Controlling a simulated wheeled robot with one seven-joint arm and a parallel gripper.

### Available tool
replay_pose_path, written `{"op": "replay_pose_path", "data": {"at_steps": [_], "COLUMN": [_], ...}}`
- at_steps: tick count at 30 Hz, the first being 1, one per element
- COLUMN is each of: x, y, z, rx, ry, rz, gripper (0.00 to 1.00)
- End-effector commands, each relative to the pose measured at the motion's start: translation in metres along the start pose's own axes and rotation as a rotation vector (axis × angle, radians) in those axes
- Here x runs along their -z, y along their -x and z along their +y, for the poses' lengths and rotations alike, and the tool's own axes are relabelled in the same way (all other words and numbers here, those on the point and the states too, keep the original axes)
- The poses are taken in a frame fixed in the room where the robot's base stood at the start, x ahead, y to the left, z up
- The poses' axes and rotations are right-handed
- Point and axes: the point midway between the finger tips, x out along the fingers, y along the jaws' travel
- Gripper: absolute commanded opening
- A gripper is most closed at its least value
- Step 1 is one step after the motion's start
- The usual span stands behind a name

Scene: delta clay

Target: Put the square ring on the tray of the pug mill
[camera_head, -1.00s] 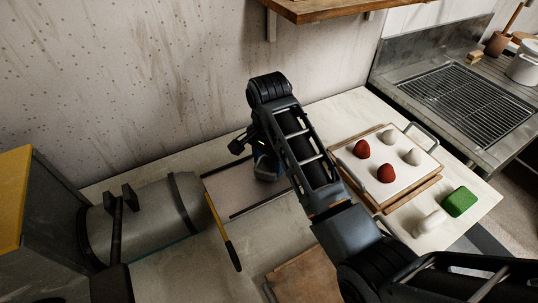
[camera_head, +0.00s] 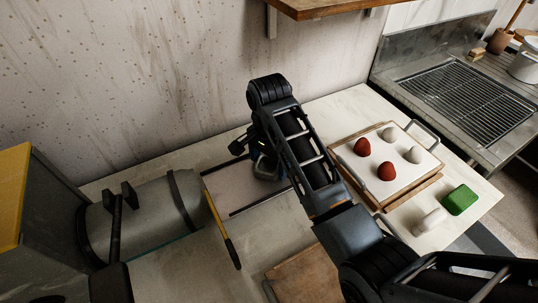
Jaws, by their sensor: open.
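The pug mill (camera_head: 150,222) is a grey horizontal cylinder with a dark band, at the lower left. Its tray (camera_head: 228,185) is a pale flat bed with dark rails, reaching right from the mill's mouth. My gripper (camera_head: 265,170) is over the tray's far right part, pointing down and open. My own arm covers much of it and the right end of the tray. I cannot make out the square ring; it may be hidden under or behind my gripper and arm.
A white board in a wooden tray (camera_head: 376,206) holds red and grey lumps, right of my arm. A green block (camera_head: 460,200) and a white roll (camera_head: 430,221) lie beside it. A yellow-handled tool (camera_head: 231,252) is near the mill. A wooden shelf (camera_head: 330,8) hangs above.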

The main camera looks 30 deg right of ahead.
Motion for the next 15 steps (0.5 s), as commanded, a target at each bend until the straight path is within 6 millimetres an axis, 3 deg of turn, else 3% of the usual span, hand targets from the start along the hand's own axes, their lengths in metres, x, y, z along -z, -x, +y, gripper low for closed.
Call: {"op": "replay_pose_path", "data": {"at_steps": [7, 15], "x": [0.000, 0.001], "y": [0.029, 0.043], "z": [-0.001, -0.004], "rx": [0.005, 0.010], "ry": [0.000, 0.003], "rz": [0.002, 0.006], "gripper": [0.87, 0.87]}}
